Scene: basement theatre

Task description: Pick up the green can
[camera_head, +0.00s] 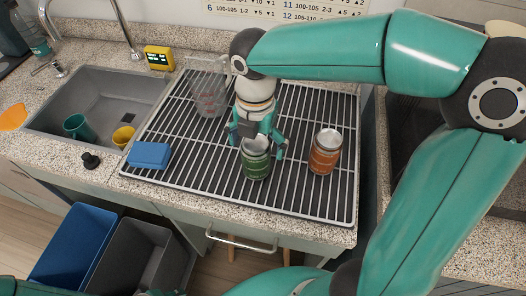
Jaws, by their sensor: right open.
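The green can (257,165) stands upright on the ribbed metal drying rack (200,180), near its front edge. My right gripper (257,141) reaches down from above with its fingers open on either side of the can's top. The can's pale lid shows between the fingers. I cannot tell whether either finger touches the can. My left gripper is not in view.
An orange-brown can (325,152) stands close by on the right. A clear measuring jug (208,88) is behind left, and a blue sponge (149,155) lies at the left. The sink (95,100) holds a teal cup (78,127) and a yellow cup (123,136).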

